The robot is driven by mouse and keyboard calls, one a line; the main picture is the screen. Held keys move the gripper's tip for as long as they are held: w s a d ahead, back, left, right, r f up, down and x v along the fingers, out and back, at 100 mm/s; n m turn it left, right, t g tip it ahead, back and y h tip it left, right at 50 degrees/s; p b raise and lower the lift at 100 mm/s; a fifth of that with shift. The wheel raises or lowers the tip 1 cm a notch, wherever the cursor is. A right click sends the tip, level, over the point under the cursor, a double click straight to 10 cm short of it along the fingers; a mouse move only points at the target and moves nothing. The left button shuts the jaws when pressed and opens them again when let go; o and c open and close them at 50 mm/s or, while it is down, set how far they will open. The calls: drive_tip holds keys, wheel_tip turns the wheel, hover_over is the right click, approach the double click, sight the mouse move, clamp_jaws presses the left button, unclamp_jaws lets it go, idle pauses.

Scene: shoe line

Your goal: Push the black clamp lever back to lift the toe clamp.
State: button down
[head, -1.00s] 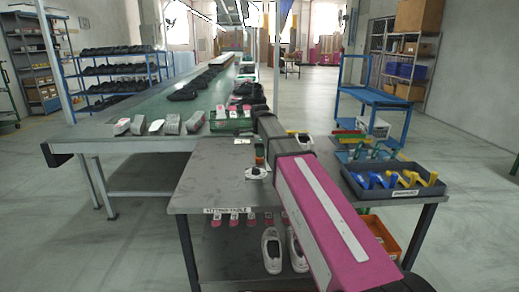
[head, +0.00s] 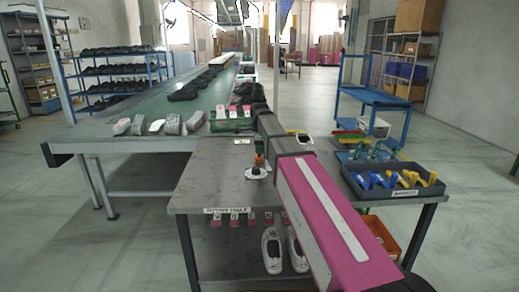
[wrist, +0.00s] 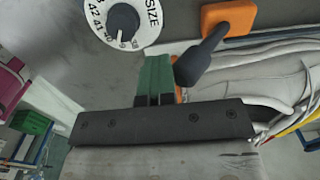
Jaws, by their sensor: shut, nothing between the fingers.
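In the wrist view, the black clamp lever (wrist: 204,54) slants up to an orange block (wrist: 228,17). My gripper (wrist: 156,62) has green fingers that are shut together and empty. Its fingertips are just left of the lever's lower end; I cannot tell whether they touch it. A white SIZE dial (wrist: 123,20) with a black knob is up and left of the fingers. In the head view, a small orange part (head: 259,160) stands by the white dial plate (head: 256,173) on the table. The lever and toe clamp cannot be made out there.
The grey fitting table (head: 205,180) carries a dark tray (head: 392,190) of blue and yellow pieces at right. A green conveyor (head: 150,104) with shoes runs behind it. White shoes (head: 271,250) sit on the shelf below. The table's left part is clear.

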idle(0.3)
drive_tip(key=shift+s, duration=0.6)
wheel_tip(320, 180, up, 9)
idle(0.9)
